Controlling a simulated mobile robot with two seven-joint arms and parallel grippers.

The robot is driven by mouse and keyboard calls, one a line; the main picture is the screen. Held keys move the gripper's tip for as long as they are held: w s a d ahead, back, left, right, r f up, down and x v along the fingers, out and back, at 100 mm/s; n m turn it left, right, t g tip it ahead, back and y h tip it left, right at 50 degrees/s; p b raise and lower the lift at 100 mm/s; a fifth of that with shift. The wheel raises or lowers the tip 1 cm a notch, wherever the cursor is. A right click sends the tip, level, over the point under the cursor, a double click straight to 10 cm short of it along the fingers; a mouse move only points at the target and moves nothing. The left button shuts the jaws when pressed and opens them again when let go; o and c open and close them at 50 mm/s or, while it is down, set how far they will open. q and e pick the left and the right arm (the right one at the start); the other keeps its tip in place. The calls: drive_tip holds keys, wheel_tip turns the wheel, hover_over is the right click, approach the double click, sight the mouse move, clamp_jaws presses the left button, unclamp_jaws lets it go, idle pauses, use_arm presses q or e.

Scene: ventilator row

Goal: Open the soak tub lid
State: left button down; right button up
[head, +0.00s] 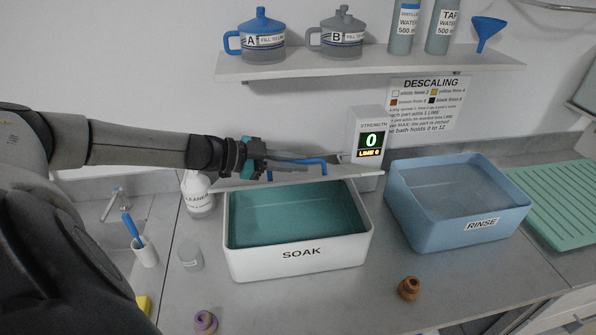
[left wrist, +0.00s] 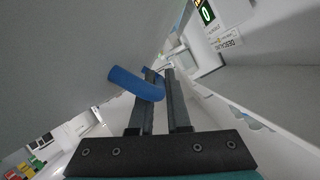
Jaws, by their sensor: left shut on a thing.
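The white soak tub (head: 300,260) stands on the counter with its top uncovered, showing teal-green liquid inside. Its lid (head: 315,180) is raised at the tub's back edge and shows nearly edge-on. The exact contact is partly hidden. My right gripper is not in view.
A blue rinse tub (head: 455,215) stands right of the soak tub, with a green drain mat (head: 570,195) beyond. The strength display (head: 370,140) stands close behind the lid, under a shelf (head: 350,66). A cleaner bottle (head: 197,195), clear cup (head: 190,256) and brown part (head: 409,288) are nearby.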

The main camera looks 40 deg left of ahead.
use_arm(q)
drive_tip(key=shift+w+a+r, duration=0.3)
drive_tip(key=shift+r, duration=0.25)
drive_tip(key=shift+w+a+r+n, duration=0.1)
drive_tip(key=shift+a+n, duration=0.05)
drive_tip(key=shift+n, duration=0.15)
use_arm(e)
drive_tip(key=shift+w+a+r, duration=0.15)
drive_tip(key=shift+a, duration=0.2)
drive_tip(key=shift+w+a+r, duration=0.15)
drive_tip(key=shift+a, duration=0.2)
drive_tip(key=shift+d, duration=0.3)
use_arm(q)
drive_tip(key=c, duration=1.2)
unclamp_jaws()
drive_tip(key=shift+o, duration=0.2)
